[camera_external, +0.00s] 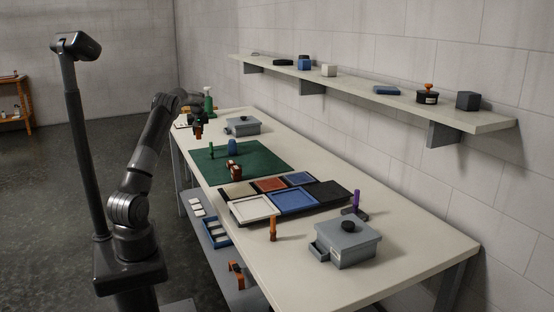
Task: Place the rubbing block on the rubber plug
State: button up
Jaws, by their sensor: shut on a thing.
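My gripper (198,122) is over the far left end of the long table (400,236), left of the green mat (262,154). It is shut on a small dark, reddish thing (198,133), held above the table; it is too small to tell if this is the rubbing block. I cannot name the rubber plug with certainty. On the mat stand a blue rounded piece (232,146), a thin green peg (211,152) and a brown-red block-like piece (234,172) near the front edge.
A green bottle-like thing (208,103) and a grey box (242,126) stand near my gripper. A tray with coloured compartments (334,208), an orange peg (273,229), a purple-handled tool (356,204) and a grey lidded box (345,246) are nearer. A wall shelf (480,119) holds several objects.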

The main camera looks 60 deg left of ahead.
jog(key=w+d+r+m, duration=0.1)
jog(key=w+d+r, duration=0.3)
jog(key=w+d, duration=0.25)
jog(key=w+d+r+m+t, duration=0.1)
jog(key=w+d+r, duration=0.3)
jog(key=w+d, duration=0.25)
jog(key=w+d+r+m, duration=0.1)
jog(key=w+d+r, duration=0.35)
jog(key=d, duration=0.35)
jog(key=a+f, duration=0.2)
jog(key=a, duration=0.1)
jog(key=s+a+f, duration=0.1)
jog(key=a+f, duration=0.2)
jog(key=a, duration=0.1)
jog(key=a+f, duration=0.2)
jog(key=a, duration=0.2)
jog(key=shift+s+f, duration=0.25)
jog(key=shift+f, duration=2.1)
jog(key=shift+f+h, duration=0.2)
jog(key=shift+h, duration=0.1)
jog(key=o, duration=1)
jog(key=shift+c, duration=0.2)
jog(key=shift+r, duration=0.1)
